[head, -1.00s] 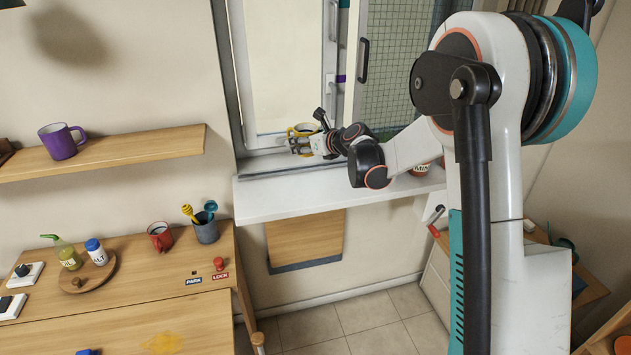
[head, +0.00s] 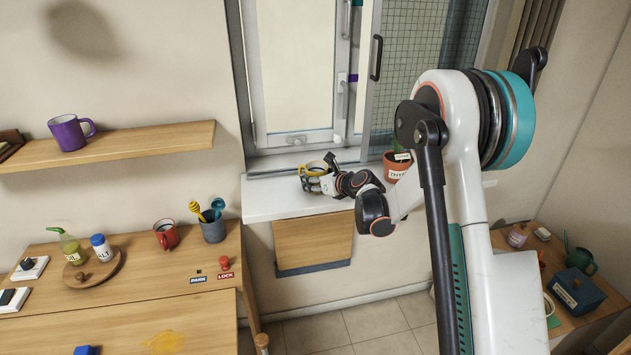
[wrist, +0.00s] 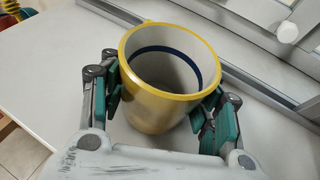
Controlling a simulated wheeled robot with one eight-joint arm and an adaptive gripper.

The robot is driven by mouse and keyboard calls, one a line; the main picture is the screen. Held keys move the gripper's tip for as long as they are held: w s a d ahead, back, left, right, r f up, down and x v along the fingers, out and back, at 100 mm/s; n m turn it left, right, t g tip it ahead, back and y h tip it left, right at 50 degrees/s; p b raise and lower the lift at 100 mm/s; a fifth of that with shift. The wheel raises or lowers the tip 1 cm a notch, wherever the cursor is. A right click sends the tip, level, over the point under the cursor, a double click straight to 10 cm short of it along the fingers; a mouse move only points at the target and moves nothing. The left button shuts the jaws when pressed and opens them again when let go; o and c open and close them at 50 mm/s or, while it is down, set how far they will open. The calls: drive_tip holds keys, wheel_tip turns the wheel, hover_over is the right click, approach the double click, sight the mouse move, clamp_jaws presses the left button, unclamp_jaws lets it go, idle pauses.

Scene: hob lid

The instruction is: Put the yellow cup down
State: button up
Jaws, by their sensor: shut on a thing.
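The yellow cup (head: 315,166) is at the white window sill (head: 270,201), in front of the window, in the head view. In the wrist view the cup (wrist: 152,110) looks upright and empty, with a pale inside and a dark blue band. My gripper (head: 313,181) is shut on it, with green-padded fingers on both sides of the cup in the wrist view (wrist: 165,92). The cup's base is partly hidden, so I cannot tell whether it touches the sill.
A terracotta pot labelled for thyme (head: 397,167) stands on the sill to the right of my gripper. The window frame (head: 297,140) rises behind. The sill's left part is clear. A red mug (head: 166,236) and a utensil pot (head: 213,230) stand on the counter at left.

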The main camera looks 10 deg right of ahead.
drive_tip(key=shift+r, duration=0.15)
drive_tip(key=o, duration=1.2)
drive_tip(key=shift+o, duration=0.2)
